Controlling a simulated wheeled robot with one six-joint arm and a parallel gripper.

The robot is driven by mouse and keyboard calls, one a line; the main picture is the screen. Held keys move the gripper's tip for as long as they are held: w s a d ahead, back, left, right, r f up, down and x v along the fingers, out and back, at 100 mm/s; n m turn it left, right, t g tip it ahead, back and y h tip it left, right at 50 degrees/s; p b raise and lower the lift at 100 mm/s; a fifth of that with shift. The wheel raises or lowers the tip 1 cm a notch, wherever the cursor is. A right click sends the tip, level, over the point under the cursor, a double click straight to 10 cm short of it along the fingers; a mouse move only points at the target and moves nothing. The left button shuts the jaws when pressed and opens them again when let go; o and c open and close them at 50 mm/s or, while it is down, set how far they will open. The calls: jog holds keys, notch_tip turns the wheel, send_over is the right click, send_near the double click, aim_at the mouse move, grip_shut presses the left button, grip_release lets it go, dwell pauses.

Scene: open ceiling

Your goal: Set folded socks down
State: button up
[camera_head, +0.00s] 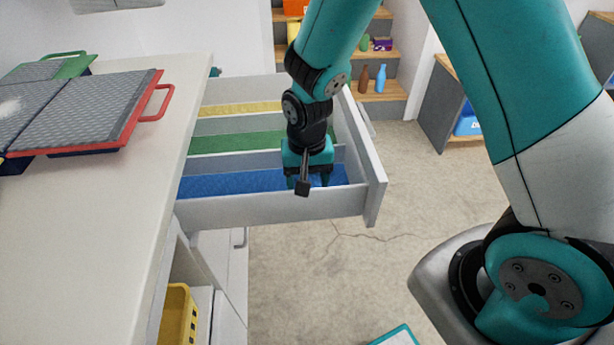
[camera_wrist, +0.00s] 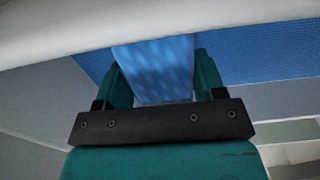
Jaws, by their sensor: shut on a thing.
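My gripper (camera_head: 308,183) is lowered into the front compartment of an open drawer (camera_head: 270,208). This compartment has a blue textured liner (camera_head: 235,182). In the wrist view my gripper (camera_wrist: 155,95) is shut on a light-blue patterned piece, the folded socks (camera_wrist: 153,65), with a teal finger on each side. The socks sit over the blue liner, close to the drawer's pale front wall (camera_wrist: 60,38). I cannot tell whether they touch the liner. In the head view the socks are hidden by my gripper and the drawer wall.
The drawer's other compartments have a green liner (camera_head: 235,142) and a yellow liner (camera_head: 240,108), split by thin dividers. A white counter (camera_head: 100,220) with grey trays (camera_head: 90,110) is at left. A yellow basket (camera_head: 178,315) is below. Open floor (camera_head: 330,280) lies in front.

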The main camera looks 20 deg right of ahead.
jog(key=shift+f, duration=0.1)
jog(key=o, duration=0.9)
notch_tip(320, 180, up, 13)
jog(key=p, duration=0.1)
jog(key=s+a+r+n+y, duration=0.1)
jog(key=s+r+n, duration=0.2)
jog(key=s, duration=0.3)
jog(key=s+a+r+n+y, duration=0.1)
jog(key=s+a+r+n, duration=0.1)
jog(key=s+r+n, duration=0.2)
jog(key=s+a+r+n+y, duration=0.2)
jog(key=s+r+n, duration=0.1)
jog(key=s, duration=0.5)
jog(key=shift+s+r+n, duration=0.25)
jog(key=shift+r+n, duration=0.15)
jog(key=shift+r, duration=0.15)
